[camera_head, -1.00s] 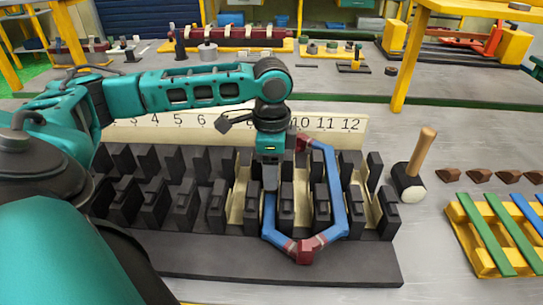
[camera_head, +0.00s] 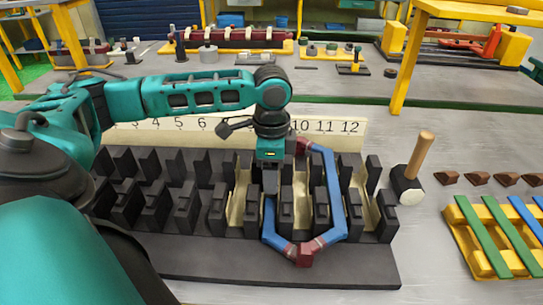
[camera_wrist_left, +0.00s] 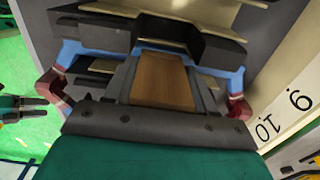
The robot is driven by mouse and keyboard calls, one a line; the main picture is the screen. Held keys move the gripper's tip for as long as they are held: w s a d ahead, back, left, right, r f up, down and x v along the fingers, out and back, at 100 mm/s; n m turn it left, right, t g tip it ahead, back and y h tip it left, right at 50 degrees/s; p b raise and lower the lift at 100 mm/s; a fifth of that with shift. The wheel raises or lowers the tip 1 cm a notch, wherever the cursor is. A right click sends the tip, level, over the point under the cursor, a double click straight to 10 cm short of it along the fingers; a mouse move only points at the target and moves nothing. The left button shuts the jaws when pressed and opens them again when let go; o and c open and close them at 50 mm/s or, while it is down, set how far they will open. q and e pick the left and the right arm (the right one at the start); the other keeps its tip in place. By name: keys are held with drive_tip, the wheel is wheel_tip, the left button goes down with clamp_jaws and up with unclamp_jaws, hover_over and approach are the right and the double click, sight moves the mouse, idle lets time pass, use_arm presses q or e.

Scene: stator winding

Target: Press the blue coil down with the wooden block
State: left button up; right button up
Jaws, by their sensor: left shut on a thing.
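The blue coil (camera_head: 331,172) is a six-sided loop with dark red corners, around teeth of the black slotted stator (camera_head: 185,268). Its left side runs under my left gripper (camera_head: 270,188); its right side shows in a slot. My left gripper points down over that left side. In the left wrist view the wooden block (camera_wrist_left: 164,82) sits between the jaws of my left gripper, which are shut on it. Blue coil parts (camera_wrist_left: 236,75) show on both sides of it. The block's contact with the coil is hidden. A teal part with dark prongs, seemingly my right gripper (camera_wrist_left: 38,107), shows small at the left edge.
A numbered strip (camera_head: 225,126) runs behind the slots. A wooden-handled mallet (camera_head: 409,180) stands right of the stator. Several brown wedges (camera_head: 478,178) and a yellow rack with coloured strips (camera_head: 487,262) lie farther right. Bare grey table lies between the mallet and rack.

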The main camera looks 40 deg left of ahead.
use_arm(q)
drive_tip(key=shift+f+p, duration=0.2)
drive_tip(key=shift+p, duration=0.15)
idle(0.6)
drive_tip(key=shift+r, duration=5.8)
